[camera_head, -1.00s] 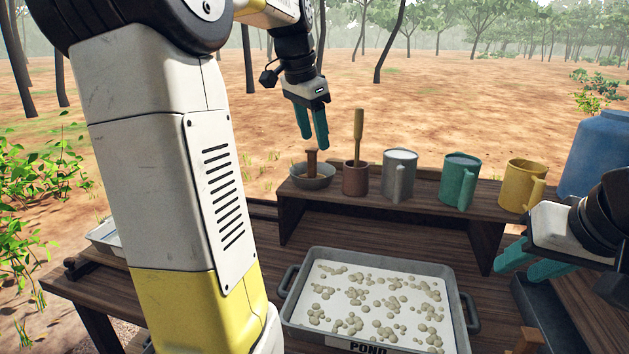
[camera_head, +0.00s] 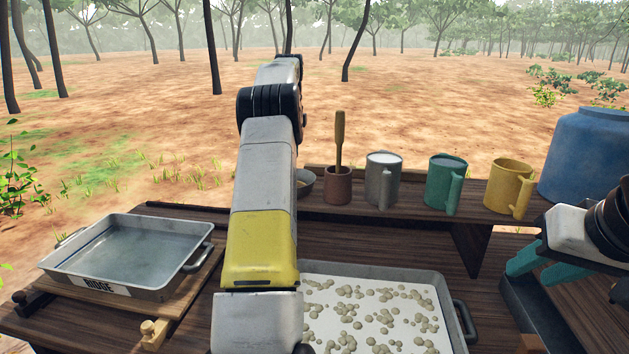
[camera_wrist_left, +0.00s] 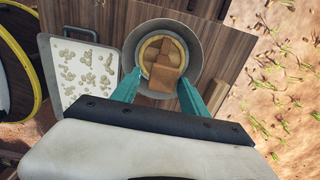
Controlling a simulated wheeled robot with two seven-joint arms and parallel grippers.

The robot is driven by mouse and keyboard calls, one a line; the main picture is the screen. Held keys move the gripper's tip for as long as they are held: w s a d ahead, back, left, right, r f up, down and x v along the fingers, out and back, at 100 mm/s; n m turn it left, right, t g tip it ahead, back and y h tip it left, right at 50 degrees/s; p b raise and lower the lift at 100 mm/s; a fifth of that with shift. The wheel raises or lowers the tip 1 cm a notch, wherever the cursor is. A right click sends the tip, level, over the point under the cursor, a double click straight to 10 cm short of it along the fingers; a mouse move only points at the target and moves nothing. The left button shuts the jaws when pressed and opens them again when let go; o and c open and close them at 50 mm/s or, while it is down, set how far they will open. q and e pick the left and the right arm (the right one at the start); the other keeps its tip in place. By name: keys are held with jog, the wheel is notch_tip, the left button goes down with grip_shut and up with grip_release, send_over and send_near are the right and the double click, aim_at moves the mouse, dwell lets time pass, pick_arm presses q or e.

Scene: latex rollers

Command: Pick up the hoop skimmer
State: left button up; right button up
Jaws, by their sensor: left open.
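The hoop skimmer appears in the left wrist view as a pale round hoop with a brown wooden handle (camera_wrist_left: 163,68), inside a grey bowl (camera_wrist_left: 196,45). In the head view my left arm hides it, and only the right edge of the bowl (camera_head: 306,185) shows. My left gripper (camera_wrist_left: 160,92) is open, its teal fingers apart on either side of the handle in the picture; nothing is held. I cannot tell the height gap to the handle. My right gripper (camera_head: 545,265) is open and empty at the right, away from the bowl.
On the shelf (camera_head: 410,208), right of the bowl, stand a brown cup with a wooden stick (camera_head: 338,185), then grey (camera_head: 381,185), green (camera_head: 443,190) and yellow (camera_head: 505,190) mugs. A tray of pale clumps (camera_head: 455,300), a RIDGE tray (camera_head: 60,262) and a blue barrel (camera_head: 590,160) are nearby.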

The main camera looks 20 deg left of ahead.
pick_arm(q)
jog(key=shift+w+a+f, duration=0.1)
jog(key=shift+a+f, duration=0.1)
jog(key=shift+f, duration=1.1)
jog(key=shift+a+f, duration=0.15)
jog(key=shift+f, duration=1.15)
grip_shut()
jog(key=shift+r, duration=0.1)
jog(key=shift+r, duration=3.4)
jog(key=s+d, duration=0.4)
jog(key=s, duration=1.3)
jog(key=shift+s+d, duration=0.15)
jog(key=shift+s, duration=0.15)
